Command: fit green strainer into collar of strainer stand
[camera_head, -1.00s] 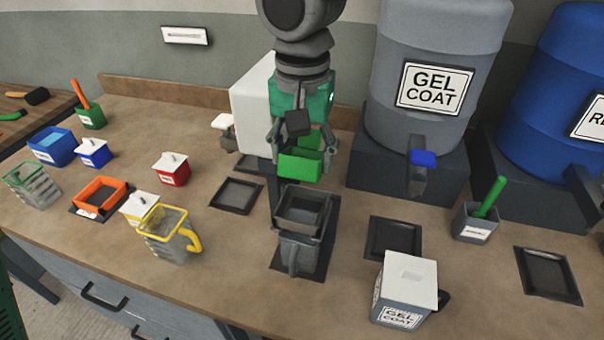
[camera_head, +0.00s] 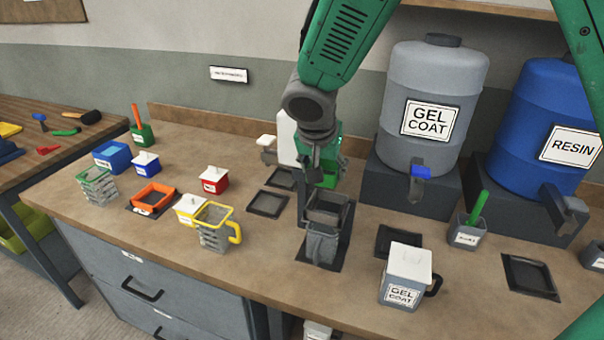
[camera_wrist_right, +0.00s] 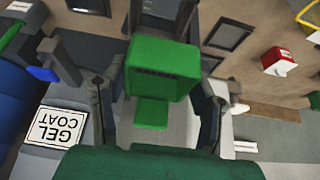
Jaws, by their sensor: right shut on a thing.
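The green strainer (camera_head: 327,179) is a small square cup, held behind and close to the top of the strainer stand in the head view. My right gripper (camera_head: 320,168) is shut on it; the arm hides most of the grip. In the right wrist view, the strainer (camera_wrist_right: 165,65) sits between the two fingers of the gripper (camera_wrist_right: 158,88). The grey strainer stand (camera_head: 321,247) stands upright on a dark mat, with its square collar (camera_head: 328,207) on top. Whether the strainer touches the collar cannot be told. My left gripper is not in view.
A white-lidded gel coat jug (camera_head: 408,272) stands right and nearer the front. The gel coat drum (camera_head: 436,85) and blue resin drum (camera_head: 548,95) stand behind. An empty dark tray (camera_head: 268,204) lies left.

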